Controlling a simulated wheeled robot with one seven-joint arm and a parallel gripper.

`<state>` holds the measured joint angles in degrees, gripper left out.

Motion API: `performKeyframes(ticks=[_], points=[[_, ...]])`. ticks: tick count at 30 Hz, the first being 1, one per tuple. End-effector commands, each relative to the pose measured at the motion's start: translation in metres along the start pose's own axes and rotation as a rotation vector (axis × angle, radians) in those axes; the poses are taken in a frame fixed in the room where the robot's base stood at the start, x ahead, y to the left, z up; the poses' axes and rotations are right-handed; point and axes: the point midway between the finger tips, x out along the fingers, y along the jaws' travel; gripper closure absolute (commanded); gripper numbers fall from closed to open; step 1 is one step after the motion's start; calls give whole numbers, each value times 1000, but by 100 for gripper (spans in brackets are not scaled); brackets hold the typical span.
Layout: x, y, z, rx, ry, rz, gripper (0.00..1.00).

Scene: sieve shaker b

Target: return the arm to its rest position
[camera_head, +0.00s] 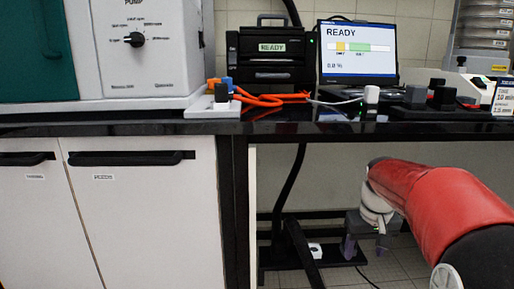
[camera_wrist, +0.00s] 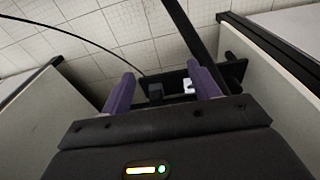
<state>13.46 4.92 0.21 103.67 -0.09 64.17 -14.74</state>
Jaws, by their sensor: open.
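My red arm reaches in from the lower right of the head view, below the level of the black bench top (camera_head: 120,129). My gripper (camera_head: 364,246) hangs under the bench edge in front of the open knee space. In the wrist view my gripper's two purple fingers (camera_wrist: 160,90) are apart, with nothing between them. Behind them lie a black footplate and tiled floor.
White cabinets with black handles (camera_head: 120,158) fill the lower left. A black leg (camera_head: 234,215) stands beside the knee space. A laptop (camera_head: 357,52), a black printer-like device (camera_head: 271,60) and orange cables (camera_head: 262,99) are on the bench.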

Motion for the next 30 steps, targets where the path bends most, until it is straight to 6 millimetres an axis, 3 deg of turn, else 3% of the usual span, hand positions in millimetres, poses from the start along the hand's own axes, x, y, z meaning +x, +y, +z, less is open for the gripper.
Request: performKeyframes(ticks=[5, 9, 15, 18, 24, 30], points=[[-44, -33, 42, 3, 86, 11, 39], [-72, -61, 91, 10, 176, 12, 39], [-85, -90, 156, 21, 292, -4, 39], [-84, -98, 178, 27, 333, -13, 39], [-79, -103, 197, 33, 369, -24, 39], [-78, -104, 198, 34, 369, -25, 39]])
